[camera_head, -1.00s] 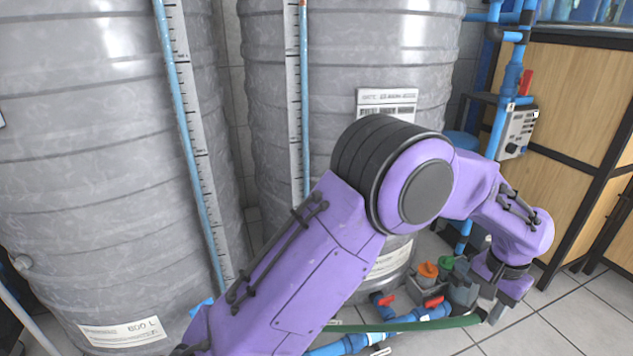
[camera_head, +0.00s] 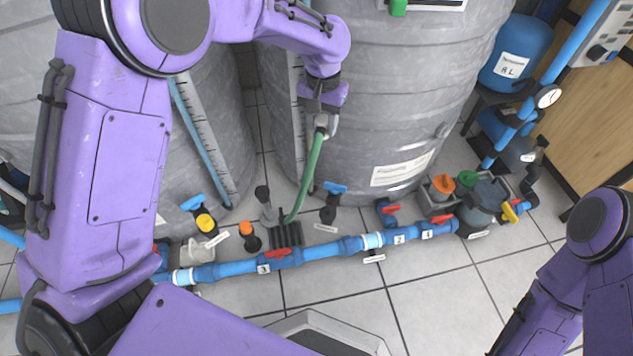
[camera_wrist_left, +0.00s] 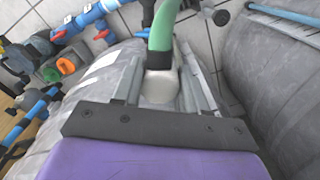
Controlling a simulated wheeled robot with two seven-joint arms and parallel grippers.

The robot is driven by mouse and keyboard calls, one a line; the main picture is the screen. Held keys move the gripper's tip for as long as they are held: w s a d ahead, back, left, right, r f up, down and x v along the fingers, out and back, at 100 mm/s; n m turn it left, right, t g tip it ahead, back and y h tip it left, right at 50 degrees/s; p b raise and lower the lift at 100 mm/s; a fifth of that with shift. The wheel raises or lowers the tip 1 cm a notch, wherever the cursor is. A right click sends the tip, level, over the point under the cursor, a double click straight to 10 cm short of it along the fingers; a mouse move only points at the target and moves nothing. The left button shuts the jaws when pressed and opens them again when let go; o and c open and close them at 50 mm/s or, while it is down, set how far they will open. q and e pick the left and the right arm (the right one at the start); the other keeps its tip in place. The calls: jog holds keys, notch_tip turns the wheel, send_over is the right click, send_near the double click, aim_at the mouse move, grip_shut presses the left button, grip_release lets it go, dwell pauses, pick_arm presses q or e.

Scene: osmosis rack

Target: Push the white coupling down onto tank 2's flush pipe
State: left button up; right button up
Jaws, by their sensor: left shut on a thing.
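My left gripper (camera_head: 322,112) is in front of the right-hand grey tank (camera_head: 390,100), above the floor pipework. It is shut on the white coupling (camera_wrist_left: 158,86) at the end of a green hose (camera_head: 309,172). The wrist view shows the coupling between the finger plates, with a black collar and the hose (camera_wrist_left: 163,30) beyond it. The hose hangs to a dark ribbed block (camera_head: 286,234) on the floor. I cannot tell which pipe is tank 2's flush pipe. My right arm is at the right edge; its gripper is not in view.
A blue pipe (camera_head: 330,250) with red-handled valves and number tags runs along the floor. Stubs with yellow (camera_head: 205,222) and orange (camera_head: 245,228) caps stand beside it. A grey canister group (camera_head: 480,200) is at right. Tiles in front of the pipe are partly clear.

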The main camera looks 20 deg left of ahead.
pick_arm(q)
jog(key=shift+s+a+r, duration=0.1)
jog(key=shift+s+a, duration=0.05)
jog(key=shift+a, duration=0.05)
jog(key=s+d+f+n+b, duration=0.1)
jog(key=f, duration=0.5)
jog(key=s+d+f+n+b, duration=0.1)
jog(key=s+d+f+n, duration=0.1)
jog(key=f, duration=0.5)
jog(key=s+d+f+n+b, duration=0.1)
jog(key=s+d+f, duration=0.1)
jog(key=f, duration=0.4)
jog(key=shift+f+n, duration=0.3)
jog(key=shift+n, duration=0.1)
